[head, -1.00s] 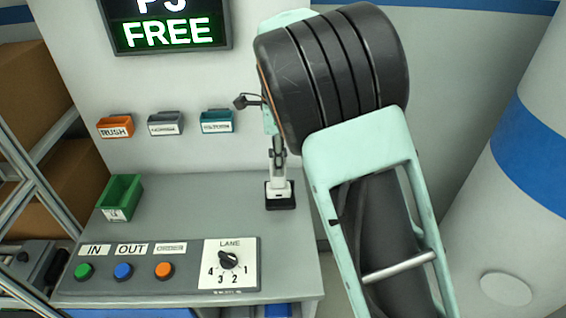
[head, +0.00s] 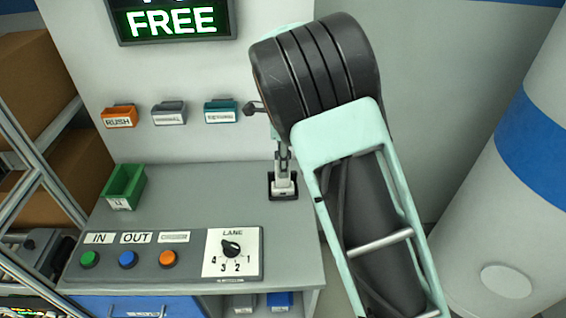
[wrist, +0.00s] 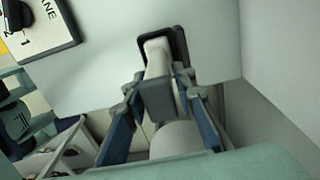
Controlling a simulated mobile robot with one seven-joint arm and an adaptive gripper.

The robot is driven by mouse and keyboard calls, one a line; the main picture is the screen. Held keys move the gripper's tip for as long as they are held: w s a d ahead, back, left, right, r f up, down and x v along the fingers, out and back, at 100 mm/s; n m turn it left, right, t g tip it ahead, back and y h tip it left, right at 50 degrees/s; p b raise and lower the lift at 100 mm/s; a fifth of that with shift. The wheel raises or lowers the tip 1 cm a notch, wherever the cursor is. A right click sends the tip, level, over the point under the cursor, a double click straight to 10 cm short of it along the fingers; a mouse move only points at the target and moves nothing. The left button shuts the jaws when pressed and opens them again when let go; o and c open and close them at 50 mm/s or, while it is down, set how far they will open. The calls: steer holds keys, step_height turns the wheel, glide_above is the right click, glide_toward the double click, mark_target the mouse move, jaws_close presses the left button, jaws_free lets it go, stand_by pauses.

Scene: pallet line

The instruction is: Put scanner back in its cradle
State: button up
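The scanner (head: 283,183), white with a grey part, stands at the black cradle (head: 284,198) near the desk's right back edge. In the wrist view the scanner's white end (wrist: 157,58) lies within the dark rim of the cradle (wrist: 180,44), and its grey part is between my fingers. My gripper (wrist: 158,84) has a blue-padded finger on each side of the scanner, the tips appearing to touch it. In the head view my gripper (head: 282,156) is just above the cradle, partly hidden by my arm. Whether the scanner is fully seated cannot be told.
A control panel (head: 195,270) with coloured buttons and a lane dial (head: 231,249) is at the desk's front. A green bin (head: 124,186) stands at the left. Three labelled holders (head: 170,113) hang on the wall below a FREE sign (head: 172,20). A white-blue column (head: 500,220) rises at right.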

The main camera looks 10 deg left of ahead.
steer(key=shift+o, duration=1)
step_height(320, 180, up, 12)
steer(key=shift+r, duration=0.2)
steer(key=shift+w, duration=0.1)
